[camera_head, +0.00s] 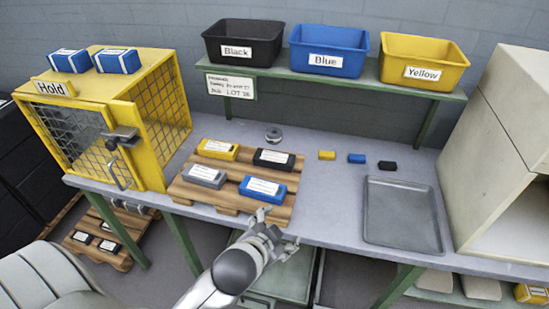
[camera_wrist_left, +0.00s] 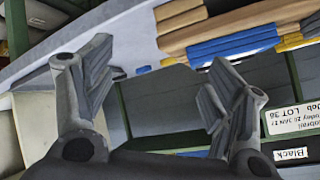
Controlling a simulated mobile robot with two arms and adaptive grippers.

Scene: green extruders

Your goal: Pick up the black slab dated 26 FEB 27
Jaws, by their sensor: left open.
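A black slab (camera_head: 273,159) with a white label lies at the back right of a wooden pallet (camera_head: 228,206) on the table. Its date is too small to read. A yellow slab (camera_head: 218,149), a grey slab (camera_head: 204,176) and a blue slab (camera_head: 263,188) share the pallet, each labelled. My left gripper (camera_head: 276,231) is open and empty at the table's front edge, in front of the blue slab. In the left wrist view its spread fingers (camera_wrist_left: 161,82) have nothing between them; the blue slab (camera_wrist_left: 232,44) and pallet show beyond. My right gripper is out of view.
A yellow Hold cage (camera_head: 155,82) stands left, with two blue slabs on top. Black, blue and yellow bins (camera_head: 330,48) sit on a shelf behind. Small blocks (camera_head: 357,158) and a grey tray (camera_head: 402,214) lie right. More dark slabs (camera_head: 82,237) lie on a floor pallet.

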